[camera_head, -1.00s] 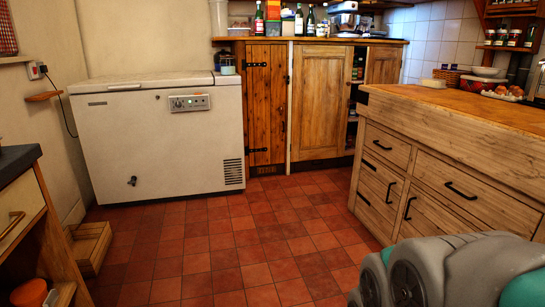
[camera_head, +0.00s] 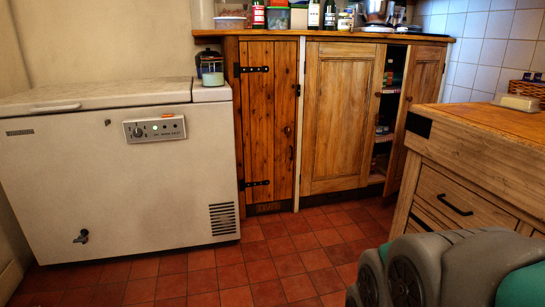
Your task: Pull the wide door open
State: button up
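The wide pine panelled door (camera_head: 337,118) is in the middle of the cabinet at the back and looks shut. A small dark knob (camera_head: 378,95) shows at its right edge. To its left is a narrow plank door (camera_head: 268,120) with black strap hinges, also shut. To its right a door (camera_head: 418,105) stands ajar, with shelves and items in the gap. My gripper is not in view; only grey and green rounded parts of my own body show at the bottom right.
A white chest freezer (camera_head: 110,190) stands left of the cabinet. A wooden counter unit with drawers (camera_head: 470,180) narrows the way on the right. The red tiled floor (camera_head: 250,275) in front of the cabinet is clear. Bottles and jars line the worktop (camera_head: 330,35).

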aim_at(343, 82)
jog(key=i, duration=2.1)
